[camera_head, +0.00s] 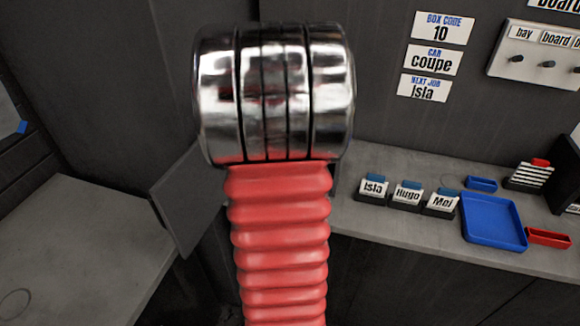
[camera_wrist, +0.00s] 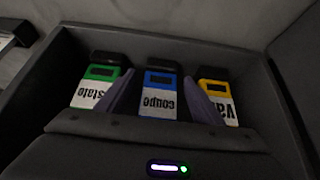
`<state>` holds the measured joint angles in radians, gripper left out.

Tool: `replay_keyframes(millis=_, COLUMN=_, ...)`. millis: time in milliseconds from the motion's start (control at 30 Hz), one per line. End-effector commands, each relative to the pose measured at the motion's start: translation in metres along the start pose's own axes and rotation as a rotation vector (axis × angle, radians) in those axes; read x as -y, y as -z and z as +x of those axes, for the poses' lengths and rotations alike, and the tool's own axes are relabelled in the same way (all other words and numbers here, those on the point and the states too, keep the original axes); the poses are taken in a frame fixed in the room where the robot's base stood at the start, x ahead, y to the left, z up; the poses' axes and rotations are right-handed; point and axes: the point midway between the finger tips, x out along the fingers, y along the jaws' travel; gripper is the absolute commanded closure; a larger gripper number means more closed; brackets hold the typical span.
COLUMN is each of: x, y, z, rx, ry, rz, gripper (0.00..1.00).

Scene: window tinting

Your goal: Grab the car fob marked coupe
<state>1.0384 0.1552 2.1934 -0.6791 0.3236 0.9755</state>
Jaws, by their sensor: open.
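In the wrist view, the coupe fob (camera_wrist: 158,103) has a white label reading "coupe" upside down, a blue band and a dark top. It lies in a dark open box (camera_wrist: 38,88), between two other fobs. My gripper (camera_wrist: 159,76) is open, with one finger on each side of the coupe fob and nothing held. I cannot tell whether the fingers touch it. A dark part with a small light covers the near side of the view. In the head view my arm fills the middle, and the fobs and gripper are not visible.
A green-banded fob (camera_wrist: 92,92), partly reading "state", lies left of the coupe fob; a yellow-banded one (camera_wrist: 215,92) lies right. In the head view, a wall sign (camera_head: 431,60) reads "CAR coupe". A blue tray (camera_head: 494,222) and name-card holders stand on the right counter (camera_head: 400,235).

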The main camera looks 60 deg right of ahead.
Motion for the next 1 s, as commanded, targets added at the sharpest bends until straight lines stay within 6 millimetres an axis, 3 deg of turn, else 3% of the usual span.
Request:
replay_keyframes(millis=200, x=0.0001, y=-0.0003, z=0.0129, rx=0.0, ry=0.001, rz=0.0, gripper=0.39)
replay_keyframes(millis=733, x=0.0002, y=-0.0001, z=0.0127, rx=0.0, ry=0.001, rz=0.0, gripper=0.39)
replay_keyframes(millis=1000, x=0.0004, y=-0.0002, z=0.0126, rx=0.0, ry=0.001, rz=-0.001, gripper=0.58)
